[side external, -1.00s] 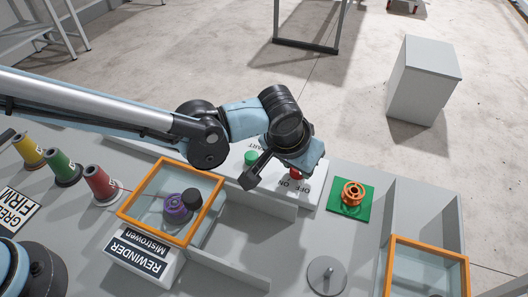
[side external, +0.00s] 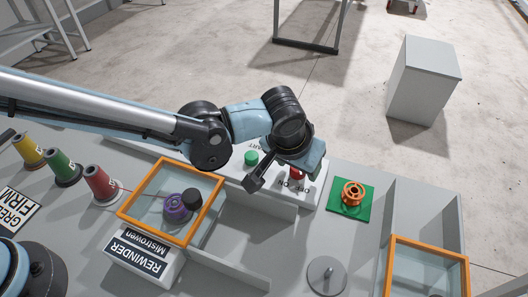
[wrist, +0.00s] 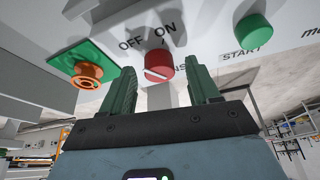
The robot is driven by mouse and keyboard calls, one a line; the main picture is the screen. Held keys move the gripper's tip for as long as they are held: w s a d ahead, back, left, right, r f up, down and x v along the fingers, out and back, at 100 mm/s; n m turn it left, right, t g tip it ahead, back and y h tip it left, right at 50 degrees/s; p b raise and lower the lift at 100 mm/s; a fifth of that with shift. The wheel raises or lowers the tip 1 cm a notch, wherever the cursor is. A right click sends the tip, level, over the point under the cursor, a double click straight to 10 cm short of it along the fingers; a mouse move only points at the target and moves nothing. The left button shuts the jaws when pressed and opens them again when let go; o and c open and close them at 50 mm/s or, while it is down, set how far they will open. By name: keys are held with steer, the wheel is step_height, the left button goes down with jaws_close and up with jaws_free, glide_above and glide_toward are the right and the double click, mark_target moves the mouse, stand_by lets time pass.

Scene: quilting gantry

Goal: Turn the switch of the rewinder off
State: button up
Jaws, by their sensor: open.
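The rewinder's switch is a red round knob (wrist: 159,65) with a pale line across its face, below the printed words OFF and ON in the wrist view. I cannot tell for sure which word the line points to. My gripper (wrist: 162,78) is open, one green-padded finger on each side of the knob in that view. Contact with the knob does not show. In the side external view the red switch (side external: 298,174) is partly hidden by my wrist, and one dark finger of my gripper shows left of it. The rewinder's box (side external: 152,252) carries its name label.
A green START button (side external: 251,158) sits left of the switch on the same white panel (side external: 312,196). Grey low walls divide the table.

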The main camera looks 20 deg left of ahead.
steer(key=shift+r, duration=0.1)
steer(key=v, duration=1.2)
steer(key=a+r+n+t, duration=0.1)
steer(key=a+r, duration=0.2)
steer(key=a, duration=1.6)
steer(key=s+a+f+t, duration=0.1)
steer(key=s+a+f, duration=0.1)
steer(key=a, duration=0.5)
steer(key=s+a+f+n+y, duration=0.1)
steer(key=s+a, duration=0.3)
steer(key=a, duration=0.4)
steer(key=shift+a+f+t, duration=0.2)
steer(key=shift+f+t, duration=0.2)
steer(key=shift+f, duration=0.05)
